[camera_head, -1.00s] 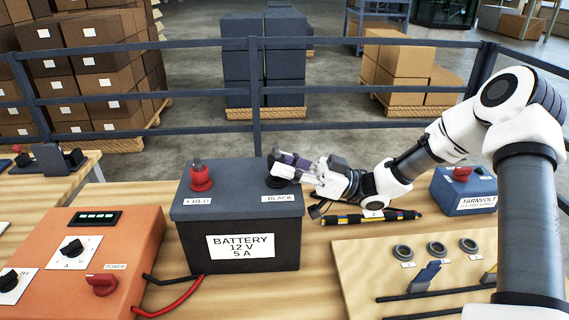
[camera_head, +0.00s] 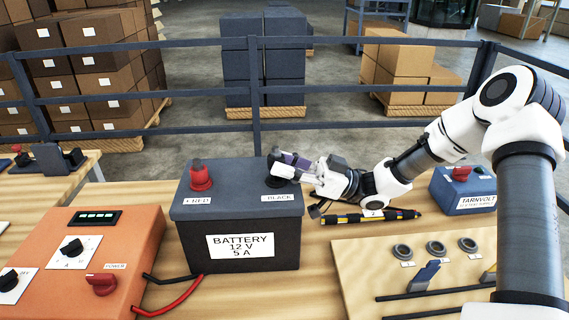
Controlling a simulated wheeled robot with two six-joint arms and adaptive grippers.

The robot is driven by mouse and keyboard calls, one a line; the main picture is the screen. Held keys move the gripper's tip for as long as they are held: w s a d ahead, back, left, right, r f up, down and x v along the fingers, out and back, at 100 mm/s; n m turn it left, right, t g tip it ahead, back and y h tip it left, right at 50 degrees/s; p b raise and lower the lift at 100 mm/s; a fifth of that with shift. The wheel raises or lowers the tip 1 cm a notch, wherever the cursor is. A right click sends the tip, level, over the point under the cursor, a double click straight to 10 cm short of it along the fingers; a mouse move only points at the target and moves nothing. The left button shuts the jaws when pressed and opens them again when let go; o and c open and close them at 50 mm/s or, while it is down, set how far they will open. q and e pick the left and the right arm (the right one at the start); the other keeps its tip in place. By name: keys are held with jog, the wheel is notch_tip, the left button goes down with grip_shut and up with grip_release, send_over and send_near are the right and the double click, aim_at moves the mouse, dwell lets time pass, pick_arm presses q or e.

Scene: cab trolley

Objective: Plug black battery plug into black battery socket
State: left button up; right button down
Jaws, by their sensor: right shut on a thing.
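The dark grey battery (camera_head: 238,240) stands on the wooden table, labelled "BATTERY 12 V 5 A". A red plug (camera_head: 201,176) sits upright on its left terminal, above the "RED" label. The black socket (camera_head: 275,182) is at the right of the battery top, above the "BLACK" label. My right gripper (camera_head: 284,165) reaches in from the right and is shut on the black plug (camera_head: 275,159), right at the black socket. The fingers cover much of the plug, so I cannot tell how deep it sits. My left gripper is not in view.
An orange power box (camera_head: 130,250) with knobs stands at the left, with red and black cables by the battery. A wooden board (camera_head: 350,260) with rings and a blue Tarnvolt box (camera_head: 450,205) are at the right. A black-yellow tool (camera_head: 345,219) lies behind the board.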

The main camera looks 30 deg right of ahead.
aim_at(294, 183)
jog(key=shift+f+b, duration=0.7)
jog(key=shift+f, duration=0.15)
jog(key=shift+s+a+f, duration=0.1)
jog(key=shift+f, duration=0.15)
jog(key=shift+s+f+b, duration=0.2)
jog(key=shift+f+b, duration=0.3)
jog(key=shift+a+f, duration=0.1)
dwell(0.4)
jog(key=shift+w+d+r+p, duration=0.1)
jog(key=shift+d+r+p, duration=0.1)
jog(key=shift+r+p, duration=0.75)
jog(key=shift+w+a+r+p, duration=0.1)
jog(key=shift+r+p, duration=0.15)
jog(key=shift+r, duration=0.2)
jog(key=shift+w+a+r+p, duration=0.1)
jog(key=shift+r+p, duration=0.15)
jog(key=shift+r, duration=0.15)
jog(key=shift+d+r+p, duration=0.15)
jog(key=shift+r+p, duration=0.55)
jog(key=shift+r, duration=0.2)
